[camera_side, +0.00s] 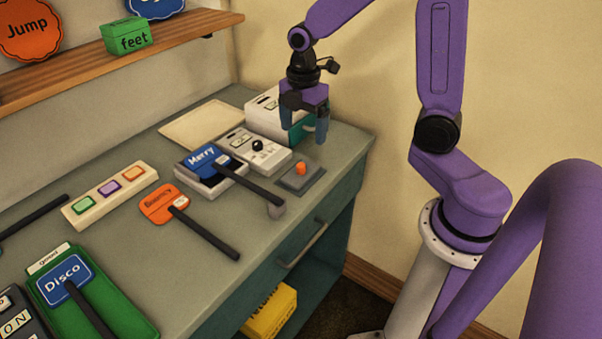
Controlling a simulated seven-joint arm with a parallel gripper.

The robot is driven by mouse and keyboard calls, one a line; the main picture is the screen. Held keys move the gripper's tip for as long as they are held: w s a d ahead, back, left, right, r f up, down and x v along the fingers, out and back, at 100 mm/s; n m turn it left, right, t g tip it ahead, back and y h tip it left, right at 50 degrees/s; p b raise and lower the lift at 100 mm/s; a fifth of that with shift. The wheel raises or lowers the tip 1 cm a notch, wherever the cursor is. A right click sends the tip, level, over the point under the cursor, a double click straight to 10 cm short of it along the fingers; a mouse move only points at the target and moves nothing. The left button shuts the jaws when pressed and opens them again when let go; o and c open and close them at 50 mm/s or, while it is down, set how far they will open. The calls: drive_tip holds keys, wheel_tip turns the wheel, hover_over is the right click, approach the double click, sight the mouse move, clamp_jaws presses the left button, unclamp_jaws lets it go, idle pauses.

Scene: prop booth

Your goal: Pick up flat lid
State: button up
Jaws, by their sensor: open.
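A flat cream panel (206,125), which looks like the flat lid, lies flat on the counter near the back wall. My gripper (304,132) points down with its fingers apart and nothing seen between them. It is at the counter's far right end, to the right of the panel and apart from it. A white box (264,112) with a green part stands just behind and left of the fingers, which partly cover it. I cannot tell whether the fingers touch the box.
A white device with a black knob (257,146), an open tray with a blue "Merry" paddle (211,158) and a grey base with an orange knob (301,169) stand close together. An orange paddle (165,204) lies in front. A wall shelf (170,40) overhangs the back left.

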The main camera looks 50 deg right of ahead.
sight(301, 164)
wheel_tip(301, 164, down, 7)
drive_tip(key=shift+f, duration=0.1)
drive_tip(key=shift+w+d+f, duration=0.1)
drive_tip(key=shift+w+f, duration=0.1)
drive_tip(key=shift+f, duration=1.15)
drive_tip(key=shift+w+f, duration=0.2)
drive_tip(key=shift+f, duration=1.1)
drive_tip(key=c, duration=1.4)
